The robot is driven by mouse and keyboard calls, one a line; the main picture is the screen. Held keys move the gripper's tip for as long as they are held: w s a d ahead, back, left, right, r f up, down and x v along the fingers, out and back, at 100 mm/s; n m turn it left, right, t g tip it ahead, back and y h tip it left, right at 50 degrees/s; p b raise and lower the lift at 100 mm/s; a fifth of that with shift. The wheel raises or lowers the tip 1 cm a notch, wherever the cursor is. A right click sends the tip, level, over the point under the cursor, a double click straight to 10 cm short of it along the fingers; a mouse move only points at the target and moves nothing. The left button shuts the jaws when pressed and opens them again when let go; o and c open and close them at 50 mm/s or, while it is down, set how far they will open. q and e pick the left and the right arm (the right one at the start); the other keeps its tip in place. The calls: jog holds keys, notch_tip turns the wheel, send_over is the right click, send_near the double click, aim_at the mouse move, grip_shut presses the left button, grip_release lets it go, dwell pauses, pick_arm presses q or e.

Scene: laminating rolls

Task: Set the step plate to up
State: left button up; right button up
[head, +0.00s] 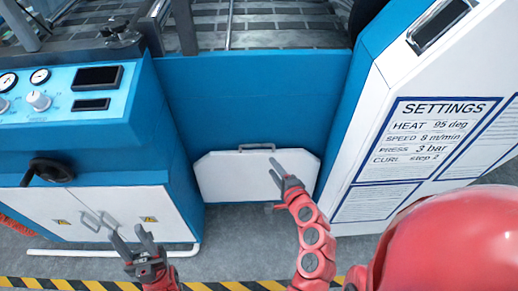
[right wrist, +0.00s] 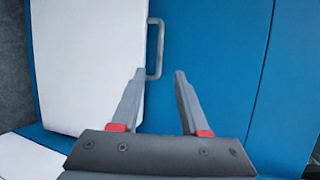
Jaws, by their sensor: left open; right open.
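The step plate (head: 240,178) is a white panel with cut upper corners at the foot of the blue machine front, between the left cabinet and the settings panel. Its grey bar handle (head: 257,147) runs along the top edge. My right gripper (head: 272,166) is open in front of the plate, just below the handle. In the right wrist view the plate (right wrist: 85,60) fills the left side, and the handle (right wrist: 160,45) lies just beyond the gap between the open fingertips (right wrist: 159,72). No grip on it shows. My left gripper (head: 127,232) is open and empty, low before the cabinet.
The white cabinet doors (head: 130,203) with handles are at the left, under a control panel (head: 60,92) with gauges and a black crank knob (head: 48,171). The settings panel (head: 425,140) stands at the right. A striped yellow-black line (head: 235,286) crosses the floor in front.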

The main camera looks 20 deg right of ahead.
aim_at(257, 146)
jog(key=x, duration=1.2)
jog(key=shift+w+a+f, duration=0.1)
jog(key=shift+w+f, duration=0.05)
jog(key=shift+w, duration=0.15)
grip_shut()
dwell(0.8)
